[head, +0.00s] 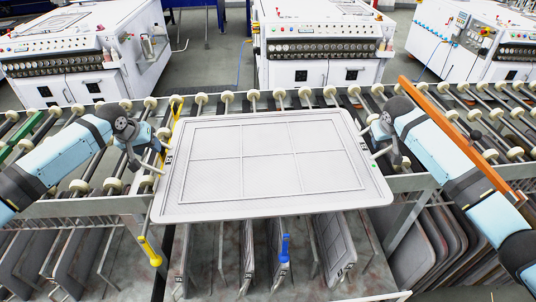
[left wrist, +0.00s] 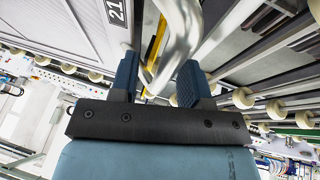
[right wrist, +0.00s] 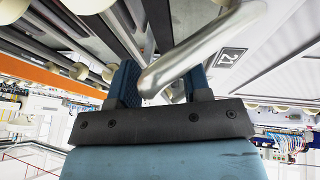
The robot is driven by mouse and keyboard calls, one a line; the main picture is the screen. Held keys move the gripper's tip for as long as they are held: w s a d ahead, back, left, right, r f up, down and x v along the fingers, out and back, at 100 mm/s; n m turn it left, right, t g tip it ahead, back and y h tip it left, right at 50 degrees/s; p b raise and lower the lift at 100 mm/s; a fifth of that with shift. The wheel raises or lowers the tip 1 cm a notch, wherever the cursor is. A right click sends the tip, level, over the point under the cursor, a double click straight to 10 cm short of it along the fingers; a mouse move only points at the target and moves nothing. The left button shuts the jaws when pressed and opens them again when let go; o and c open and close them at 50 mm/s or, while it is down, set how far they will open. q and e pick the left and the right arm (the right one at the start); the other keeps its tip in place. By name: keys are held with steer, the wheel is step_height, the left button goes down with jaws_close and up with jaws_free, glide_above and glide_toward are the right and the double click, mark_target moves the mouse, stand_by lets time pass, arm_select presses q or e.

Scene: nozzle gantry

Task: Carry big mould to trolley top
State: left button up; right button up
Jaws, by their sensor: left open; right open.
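The big mould (head: 270,205) is a flat light-grey rectangular panel with a gridded face, lying level at the front of the roller conveyor. It has a metal handle at each short end. My left gripper (head: 163,150) is at its left end; in the left wrist view the open fingers (left wrist: 160,85) stand either side of the bent handle (left wrist: 180,40). My right gripper (head: 376,143) is at its right end; in the right wrist view the open fingers (right wrist: 160,85) stand either side of the other handle (right wrist: 205,45). I cannot make out the trolley top clearly.
The roller conveyor (head: 285,98) runs across behind the mould. An orange rail (head: 455,133) slants at the right and a yellow bar (head: 177,115) stands at the left. Several upright panels (head: 330,245) are racked below. White machines (head: 320,45) stand at the back.

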arm_select(q)
jaws_close()
arm_select(e)
jaws_close()
stand_by(1.1)
